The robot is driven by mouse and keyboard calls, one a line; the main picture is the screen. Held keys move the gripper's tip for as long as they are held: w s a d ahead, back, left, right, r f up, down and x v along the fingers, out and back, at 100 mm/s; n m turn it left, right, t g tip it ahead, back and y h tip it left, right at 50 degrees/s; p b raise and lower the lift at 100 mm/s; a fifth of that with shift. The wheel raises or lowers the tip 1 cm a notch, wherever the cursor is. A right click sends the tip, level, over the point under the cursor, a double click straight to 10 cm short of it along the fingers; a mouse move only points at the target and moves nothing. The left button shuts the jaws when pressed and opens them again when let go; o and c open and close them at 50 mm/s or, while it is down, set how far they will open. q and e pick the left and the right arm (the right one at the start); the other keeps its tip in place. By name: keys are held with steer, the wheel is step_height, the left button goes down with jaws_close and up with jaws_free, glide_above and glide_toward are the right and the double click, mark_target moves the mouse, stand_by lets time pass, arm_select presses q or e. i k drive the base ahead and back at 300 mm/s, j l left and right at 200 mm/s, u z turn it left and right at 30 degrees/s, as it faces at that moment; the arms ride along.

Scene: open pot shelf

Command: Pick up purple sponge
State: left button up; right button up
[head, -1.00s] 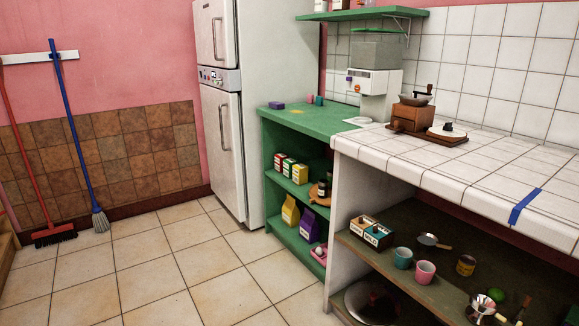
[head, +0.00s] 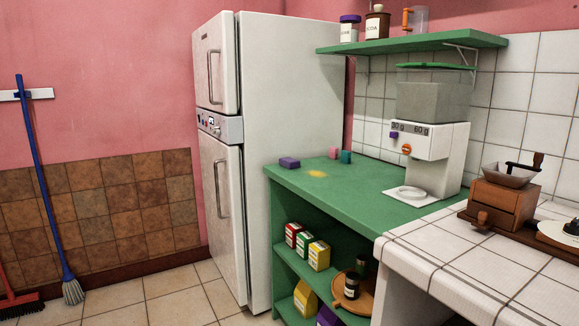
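Nothing covers the sponge. Neither of my grippers shows in the head view.
A pink block (head: 333,154) and a teal block (head: 346,157) stand behind the sponge. A white dispenser (head: 432,150) stands at the back right. The fridge (head: 295,120) is left, and a green wall shelf (head: 415,43) overhangs.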

mark_target(288, 162)
steer(key=i+j+z, duration=0.1)
steer(key=j, duration=0.45)
steer(key=i+j+z, duration=0.15)
steer(key=i+j, duration=0.15)
steer(key=j, duration=0.25)
steer(key=i+j+z, duration=0.1)
steer(key=j, duration=0.45)
steer(key=i+j+z, duration=0.1)
steer(key=j, duration=0.5)
steer(key=i+j+z, duration=0.15)
steer(key=j, duration=0.45)
steer(key=i+j+z, duration=0.1)
steer(key=j, duration=0.5)
